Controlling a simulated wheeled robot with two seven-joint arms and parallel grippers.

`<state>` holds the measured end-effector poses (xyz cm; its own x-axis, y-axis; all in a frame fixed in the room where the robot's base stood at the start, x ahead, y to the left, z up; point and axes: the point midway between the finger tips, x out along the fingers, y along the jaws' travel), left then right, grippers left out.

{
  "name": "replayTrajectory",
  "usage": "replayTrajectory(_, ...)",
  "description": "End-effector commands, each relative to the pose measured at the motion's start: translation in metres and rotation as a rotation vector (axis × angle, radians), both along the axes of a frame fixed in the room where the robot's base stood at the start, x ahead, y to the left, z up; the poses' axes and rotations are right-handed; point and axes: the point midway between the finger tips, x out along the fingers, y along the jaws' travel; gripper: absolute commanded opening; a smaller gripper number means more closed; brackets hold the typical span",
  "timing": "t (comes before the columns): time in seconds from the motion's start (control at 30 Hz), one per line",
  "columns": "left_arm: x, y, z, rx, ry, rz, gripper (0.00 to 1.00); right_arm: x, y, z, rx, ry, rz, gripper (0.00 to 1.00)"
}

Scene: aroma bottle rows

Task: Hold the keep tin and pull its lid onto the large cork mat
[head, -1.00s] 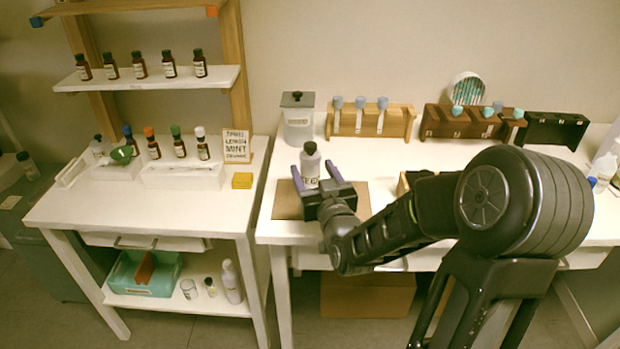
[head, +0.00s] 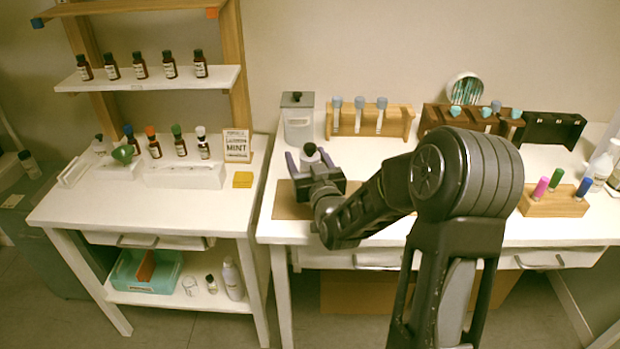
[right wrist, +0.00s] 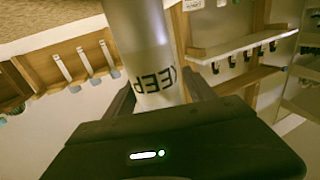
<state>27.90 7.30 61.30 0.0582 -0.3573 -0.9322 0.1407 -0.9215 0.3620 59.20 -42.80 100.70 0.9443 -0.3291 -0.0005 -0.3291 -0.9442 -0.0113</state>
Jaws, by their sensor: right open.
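The keep tin (head: 309,159) is a grey cylinder with a dark top, standing at the large cork mat (head: 288,207). In the right wrist view the tin (right wrist: 140,35) shows grey metal and a pale label reading KEEP. My right gripper (head: 309,157) is open, with one purple-tipped finger on each side of the tin. Its fingers (right wrist: 160,92) also flank the tin in the right wrist view. I cannot tell whether they touch it. The gripper and wrist hide the tin's lower part and some of the mat. My left gripper is not in view.
A grey canister (head: 298,125) stands behind the tin. A wooden rack (head: 395,122) with blue-topped tubes is at the back. A small wooden block (head: 545,206) with coloured tubes is at the right. My right arm crosses the table's front. A side table (head: 80,212) stands left across a gap.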

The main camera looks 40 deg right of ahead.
Motion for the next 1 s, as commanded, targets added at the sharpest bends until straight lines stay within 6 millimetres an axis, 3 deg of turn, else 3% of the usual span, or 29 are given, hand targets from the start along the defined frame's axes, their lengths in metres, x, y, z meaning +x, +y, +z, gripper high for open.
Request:
replayTrajectory(0.47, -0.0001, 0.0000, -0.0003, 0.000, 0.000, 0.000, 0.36, -0.0005, 0.0001, 0.0000, 0.000, 0.000, 0.000, 0.63)
replayTrajectory(1.0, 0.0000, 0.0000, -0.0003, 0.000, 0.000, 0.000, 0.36, -0.0006, 0.0002, 0.0000, 0.000, 0.000, 0.000, 0.18)
